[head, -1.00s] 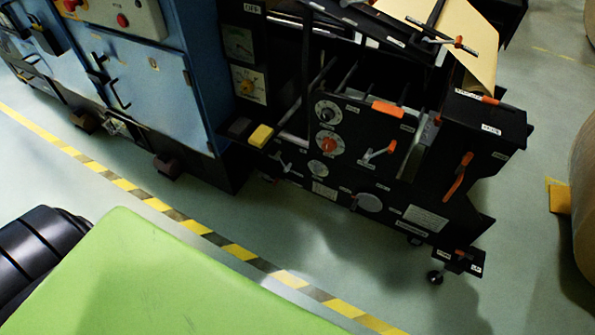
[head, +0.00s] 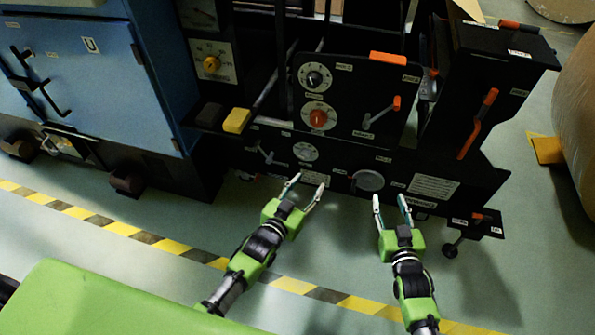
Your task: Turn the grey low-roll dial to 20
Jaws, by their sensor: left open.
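On the black machine's front panel in the head view, a round dial with a dark grey knob (head: 314,78) sits above a dial with an orange-red knob (head: 318,117). The labels and scale numbers are too small to read, so I cannot tell its setting. My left gripper (head: 309,182) is open and empty, in front of the panel's lower part and below both dials in the picture. My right gripper (head: 389,201) is open and empty, lower right of the dials, below a round grey plate (head: 368,181). Neither gripper touches a dial.
An orange-tipped lever (head: 381,113) stands right of the dials, and a long orange handle (head: 478,124) further right. A blue cabinet (head: 95,85) stands left. A green surface (head: 110,300) fills the lower left.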

